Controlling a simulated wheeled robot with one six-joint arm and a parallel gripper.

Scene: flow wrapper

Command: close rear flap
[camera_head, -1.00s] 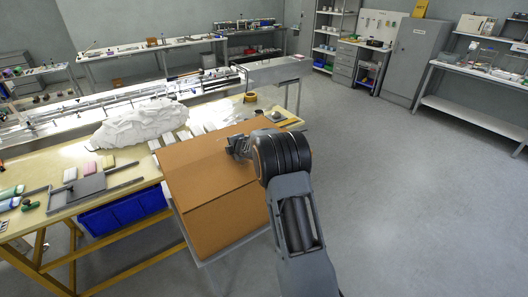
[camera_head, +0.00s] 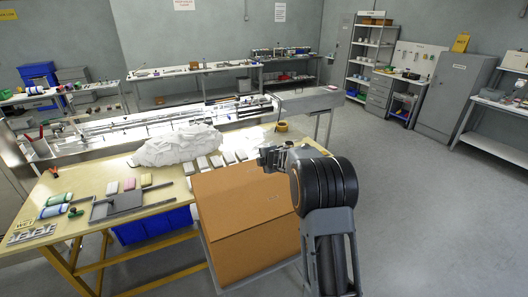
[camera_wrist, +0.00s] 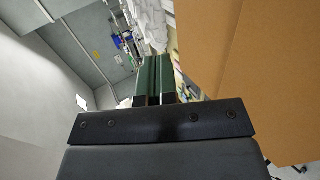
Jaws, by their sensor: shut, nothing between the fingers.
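The brown cardboard box (camera_head: 238,198) stands in front of the yellow-topped table in the head view. Its upper face shows broad brown panels with a crosswise edge between the upper and lower ones. I cannot tell which panel is the rear flap. My gripper (camera_head: 268,157) is at the far right corner of the box, with its fingers shut and empty. I cannot tell whether it touches the cardboard. In the wrist view the green fingers (camera_wrist: 156,80) lie side by side, and the brown cardboard (camera_wrist: 250,70) fills the right side, apart from the fingertips.
The yellow-topped table (camera_head: 90,185) behind and left of the box carries a white crumpled heap (camera_head: 178,146), small white blocks and a grey tray (camera_head: 130,205). A tape roll (camera_head: 282,127) sits beyond my gripper. The floor (camera_head: 410,190) at the right is clear.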

